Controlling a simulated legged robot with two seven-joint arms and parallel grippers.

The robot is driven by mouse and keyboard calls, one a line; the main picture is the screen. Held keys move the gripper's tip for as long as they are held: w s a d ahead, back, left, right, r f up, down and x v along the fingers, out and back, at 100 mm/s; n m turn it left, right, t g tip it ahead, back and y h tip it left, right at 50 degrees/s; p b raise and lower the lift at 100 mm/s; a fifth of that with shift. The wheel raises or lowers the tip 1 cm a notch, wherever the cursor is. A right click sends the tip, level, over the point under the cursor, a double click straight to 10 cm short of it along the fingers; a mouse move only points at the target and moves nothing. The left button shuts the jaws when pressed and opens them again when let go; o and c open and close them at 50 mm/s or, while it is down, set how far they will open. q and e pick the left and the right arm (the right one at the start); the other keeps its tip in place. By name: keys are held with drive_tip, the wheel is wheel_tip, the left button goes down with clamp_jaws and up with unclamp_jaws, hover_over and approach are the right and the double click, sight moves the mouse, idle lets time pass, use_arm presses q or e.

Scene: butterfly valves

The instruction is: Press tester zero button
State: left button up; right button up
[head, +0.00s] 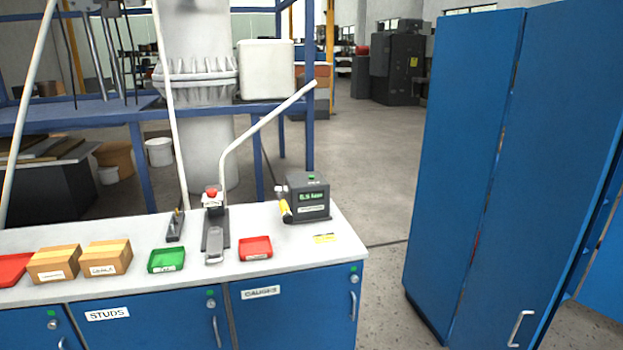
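The tester (308,199) is a dark grey box with a green lit display (311,196), standing at the right end of the white bench top. A small green button (311,178) sits on its top face. A yellow and black part (285,208) is at its left side. The display digits are too small to read surely. Neither of my grippers is in view, and nothing touches the tester.
A tall blue cabinet (470,170) stands right. Floor between is clear.

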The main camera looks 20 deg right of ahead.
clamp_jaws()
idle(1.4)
